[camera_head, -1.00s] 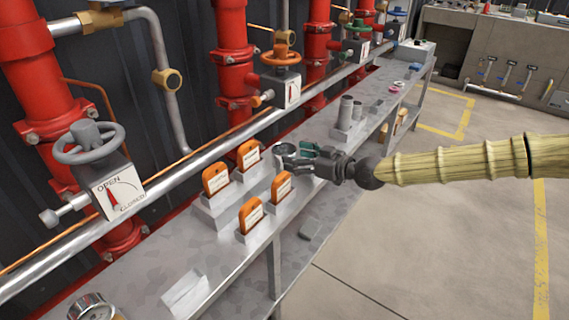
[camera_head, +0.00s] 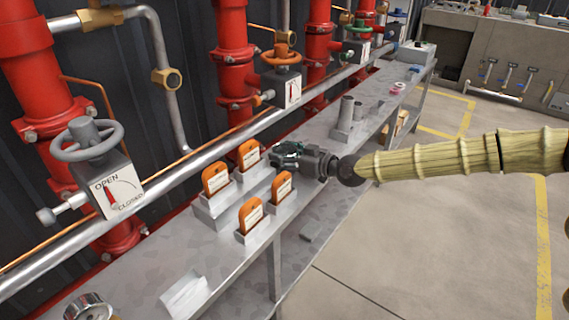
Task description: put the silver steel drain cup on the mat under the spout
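My gripper (camera_head: 284,156) is over the bench, just right of the orange tags. It is small and dark with green parts, and I cannot tell whether its fingers are open or shut, or whether anything is between them. Two upright grey metal cylinders (camera_head: 346,112) stand in a grey block farther along the bench, beyond my gripper; I cannot tell if either is the drain cup. No cup, mat or spout can be made out for certain. My gripper and wrist hide part of the bench top.
The grey bench (camera_head: 228,262) runs along red pipes and a long silver pipe. Several orange tags (camera_head: 250,215) stand in grey holders close to my gripper. A grey handwheel valve (camera_head: 87,140) is at left. Pink rings (camera_head: 398,88) lie at the far end. The floor at right is clear.

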